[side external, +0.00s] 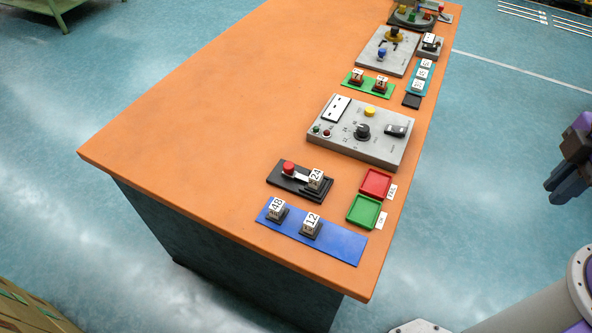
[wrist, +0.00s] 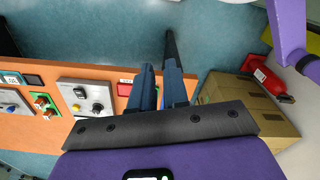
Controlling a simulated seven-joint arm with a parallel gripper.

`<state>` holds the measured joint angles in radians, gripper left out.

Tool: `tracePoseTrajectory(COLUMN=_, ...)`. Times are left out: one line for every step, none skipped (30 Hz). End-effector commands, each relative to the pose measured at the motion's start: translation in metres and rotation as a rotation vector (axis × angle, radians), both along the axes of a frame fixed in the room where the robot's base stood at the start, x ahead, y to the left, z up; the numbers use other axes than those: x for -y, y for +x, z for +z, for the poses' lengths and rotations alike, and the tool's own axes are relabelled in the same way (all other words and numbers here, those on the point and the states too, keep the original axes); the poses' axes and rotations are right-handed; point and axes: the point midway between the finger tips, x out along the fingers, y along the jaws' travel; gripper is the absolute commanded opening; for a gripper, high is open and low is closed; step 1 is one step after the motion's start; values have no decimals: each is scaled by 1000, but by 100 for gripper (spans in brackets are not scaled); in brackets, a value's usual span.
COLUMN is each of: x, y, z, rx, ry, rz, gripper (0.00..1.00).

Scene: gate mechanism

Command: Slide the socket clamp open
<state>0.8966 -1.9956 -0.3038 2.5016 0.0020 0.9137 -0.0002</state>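The socket clamp (side external: 313,189) is a black fixture near the table's front end in the side view. A red knob (side external: 289,167) stands on its left part, and a white block marked 24 (side external: 316,179) sits at its right end. A pale bar shows between knob and block. My gripper (side external: 553,191) hangs at the right edge of the side view, off the table and well away from the clamp. In the wrist view its two dark fingers (wrist: 159,66) have a narrow gap with nothing seen between them. The clamp cannot be made out there.
A blue plate (side external: 340,244) with blocks 48 and 12 lies in front of the clamp. A red tray (side external: 376,184) and green tray (side external: 363,212) lie right of it. A grey control panel (side external: 350,151) stands behind. The orange table's left half (side external: 200,110) is clear.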

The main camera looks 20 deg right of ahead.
Motion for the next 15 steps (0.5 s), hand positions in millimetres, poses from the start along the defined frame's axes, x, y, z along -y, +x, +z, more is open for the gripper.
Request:
tracePoseTrajectory(x=-2, y=2, z=0, rx=-1, ry=3, rz=1, gripper=33)
tracePoseTrajectory(x=-5, y=4, z=1, rx=-2, ry=4, rz=1, gripper=42)
tracePoseTrajectory(x=-10, y=8, z=1, rx=-4, ry=10, rz=3, gripper=55)
tracePoseTrajectory(x=-16, y=11, z=2, rx=-6, ry=16, rz=6, gripper=55)
tracePoseTrajectory(x=-23, y=17, z=3, rx=-9, ry=21, rz=11, gripper=55)
tracePoseTrajectory(x=-34, y=25, z=3, rx=-11, ry=32, rz=17, gripper=55)
tracePoseTrajectory(x=-43, y=33, z=4, rx=-14, ry=42, rz=21, gripper=55)
tracePoseTrajectory(x=-53, y=41, z=4, rx=-16, ry=53, rz=27, gripper=55)
tracePoseTrajectory(x=-68, y=54, z=4, rx=-18, ry=69, rz=34, gripper=55)
tracePoseTrajectory(x=-79, y=64, z=4, rx=-19, ry=82, rz=41, gripper=55)
tracePoseTrajectory(x=-90, y=74, z=4, rx=-18, ry=95, rz=47, gripper=55)
tracePoseTrajectory(x=-104, y=88, z=3, rx=-18, ry=113, rz=55, gripper=55)
tracePoseTrajectory(x=-115, y=99, z=2, rx=-15, ry=125, rz=62, gripper=55)
tracePoseTrajectory(x=-125, y=110, z=1, rx=-13, ry=138, rz=68, gripper=55)
tracePoseTrajectory(x=-138, y=125, z=-2, rx=-10, ry=153, rz=76, gripper=55)
